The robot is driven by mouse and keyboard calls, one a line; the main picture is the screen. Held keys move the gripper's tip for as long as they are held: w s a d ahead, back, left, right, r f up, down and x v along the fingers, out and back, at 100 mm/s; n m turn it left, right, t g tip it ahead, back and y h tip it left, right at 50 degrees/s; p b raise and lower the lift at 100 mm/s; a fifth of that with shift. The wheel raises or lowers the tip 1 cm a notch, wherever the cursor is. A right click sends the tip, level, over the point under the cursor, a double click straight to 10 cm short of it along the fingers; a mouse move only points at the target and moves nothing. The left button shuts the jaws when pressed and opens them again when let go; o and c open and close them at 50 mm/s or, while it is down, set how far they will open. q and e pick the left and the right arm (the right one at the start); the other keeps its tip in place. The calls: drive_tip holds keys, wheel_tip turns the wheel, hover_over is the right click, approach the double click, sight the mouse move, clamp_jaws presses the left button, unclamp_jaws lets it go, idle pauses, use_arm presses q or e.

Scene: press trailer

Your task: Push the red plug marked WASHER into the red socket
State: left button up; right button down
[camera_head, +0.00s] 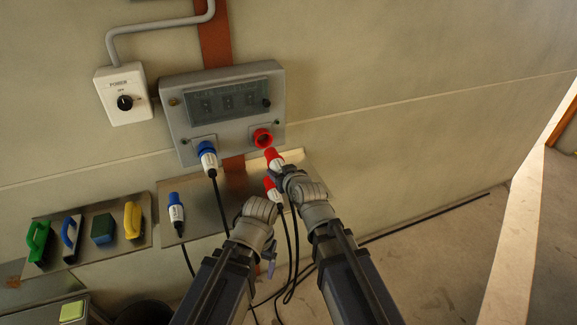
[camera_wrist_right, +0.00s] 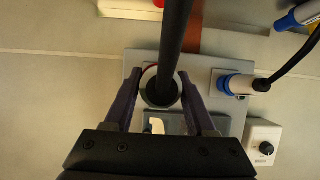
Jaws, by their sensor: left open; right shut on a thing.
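A red plug with a white body (camera_head: 273,157) is held by my right gripper (camera_head: 284,172), its red end up toward the wall panel. The red socket (camera_head: 263,138) sits at the panel's lower right, just above the plug; a small gap seems to separate them. In the right wrist view, the fingers (camera_wrist_right: 162,95) close around the plug, seen from behind with its black cable (camera_wrist_right: 174,35) running toward the camera. The socket is mostly hidden there. A second red plug (camera_head: 271,188) is on the shelf beside my left gripper (camera_head: 261,204), which is open. No WASHER marking is readable.
A blue plug (camera_head: 208,158) is in the panel's left socket; another blue plug (camera_head: 176,212) lies on the metal shelf (camera_head: 205,208). A power switch box (camera_head: 124,95) is left of the panel (camera_head: 178,125). Brushes and sponges lie on the left tray (camera_head: 87,212). Cables hang below.

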sight(273, 154)
drive_tip(key=shift+w, duration=0.1)
drive_tip(key=shift+w+a, duration=0.25)
drive_tip(key=shift+w, duration=0.5)
drive_tip(key=shift+w+a, duration=0.25)
drive_tip(key=shift+w, duration=0.45)
drive_tip(key=shift+w+a, duration=0.25)
drive_tip(key=shift+w, duration=0.5)
drive_tip(key=shift+w+a, duration=0.3)
drive_tip(key=shift+w, duration=0.65)
drive_tip(key=shift+w+a, duration=0.3)
drive_tip(key=shift+w, duration=0.6)
drive_tip(key=shift+w+a, duration=0.3)
drive_tip(key=shift+w, duration=0.65)
drive_tip(key=shift+c, duration=0.7)
unclamp_jaws()
drive_tip(key=shift+s+r, duration=0.1)
drive_tip(key=p+v, duration=0.3)
drive_tip(key=v, duration=0.4)
drive_tip(key=shift+s+d+r, duration=0.2)
drive_tip(key=shift+s, duration=0.15)
drive_tip(key=shift+f, duration=0.1)
